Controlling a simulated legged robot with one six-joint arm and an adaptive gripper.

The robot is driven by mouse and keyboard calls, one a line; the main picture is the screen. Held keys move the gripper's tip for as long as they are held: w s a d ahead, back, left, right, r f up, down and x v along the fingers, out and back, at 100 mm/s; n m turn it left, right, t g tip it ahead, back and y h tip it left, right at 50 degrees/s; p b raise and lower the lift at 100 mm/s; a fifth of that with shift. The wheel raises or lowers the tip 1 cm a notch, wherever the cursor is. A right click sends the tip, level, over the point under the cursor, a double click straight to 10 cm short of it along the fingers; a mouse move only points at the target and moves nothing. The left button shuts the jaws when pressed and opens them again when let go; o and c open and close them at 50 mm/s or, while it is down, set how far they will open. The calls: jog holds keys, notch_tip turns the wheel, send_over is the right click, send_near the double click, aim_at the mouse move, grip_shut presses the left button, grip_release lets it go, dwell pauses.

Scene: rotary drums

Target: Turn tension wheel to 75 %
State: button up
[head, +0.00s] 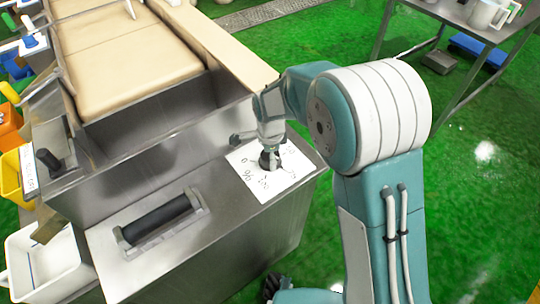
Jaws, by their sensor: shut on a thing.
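A white dial sheet (242,174) with dark markings lies on the steel top of the machine, right of the picture's middle left. A dark round tension wheel (270,162) stands at its middle, partly hidden by my gripper. My gripper (269,152) points down from above and is shut on the wheel. A "0" and a "%" sign show on the left part of the sheet. Other marks are small or hidden, and I cannot read where the wheel points.
A black bar handle (156,219) is mounted left of the sheet. Behind is a steel trough with a beige belt (110,55). Yellow and white bins (48,262) stand at left. A steel table (470,14) is at upper right. Green floor (470,200) is open at right.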

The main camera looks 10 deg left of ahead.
jog(key=shift+w+a+r+m, duration=0.1)
jog(key=shift+w+r+m, duration=0.1)
jog(key=shift+m, duration=0.1)
jog(key=o, duration=0.9)
jog(key=shift+f, duration=0.15)
jog(key=shift+s, duration=0.1)
notch_tip(320, 180, up, 12)
jog(key=shift+a+f, duration=0.1)
